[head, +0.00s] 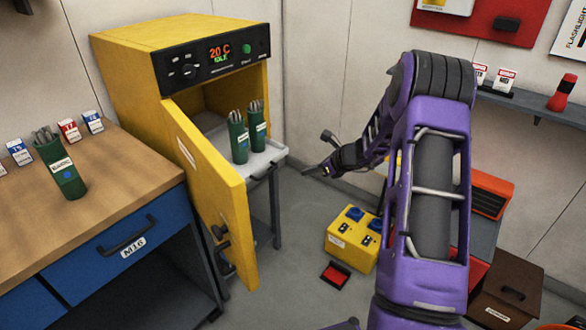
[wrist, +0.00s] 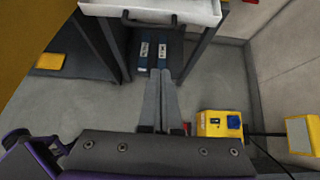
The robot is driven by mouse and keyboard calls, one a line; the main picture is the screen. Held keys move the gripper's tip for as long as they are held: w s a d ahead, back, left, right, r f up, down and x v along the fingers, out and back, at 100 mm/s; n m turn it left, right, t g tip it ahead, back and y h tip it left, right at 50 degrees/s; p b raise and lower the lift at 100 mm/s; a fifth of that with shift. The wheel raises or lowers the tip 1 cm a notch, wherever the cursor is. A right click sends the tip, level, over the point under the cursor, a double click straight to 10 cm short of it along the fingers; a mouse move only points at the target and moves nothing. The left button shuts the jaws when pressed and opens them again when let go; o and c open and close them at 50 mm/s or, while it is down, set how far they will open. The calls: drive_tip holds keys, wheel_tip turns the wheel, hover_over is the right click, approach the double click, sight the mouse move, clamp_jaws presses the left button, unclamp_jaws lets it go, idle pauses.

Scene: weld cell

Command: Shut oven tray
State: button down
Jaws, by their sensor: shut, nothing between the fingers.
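The yellow oven (head: 130,62) stands at the back left with its door (head: 205,180) swung open. The pale oven tray (head: 277,152) is pulled out of the opening and carries two green canisters of rods (head: 238,140). In the wrist view the tray's front (wrist: 205,10) and its dark handle (wrist: 150,20) show at the top. My gripper (head: 308,172) is shut and empty, to the right of the tray and apart from it. In the wrist view its fingertips (wrist: 160,72) point toward the tray, below the handle in the picture.
A workbench (head: 110,180) with another green canister (head: 60,168) stands at the left. A yellow box (head: 350,238) and a small red item (head: 335,274) sit on the floor right of the door. A shelf (head: 535,107) runs along the right wall. Grey floor is free before the tray.

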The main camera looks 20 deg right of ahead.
drive_tip(key=w+a+f, duration=0.5)
drive_tip(key=w+a, duration=0.1)
drive_tip(key=w, duration=0.2)
drive_tip(key=shift+w+a, duration=0.3)
drive_tip(key=shift+a, duration=0.1)
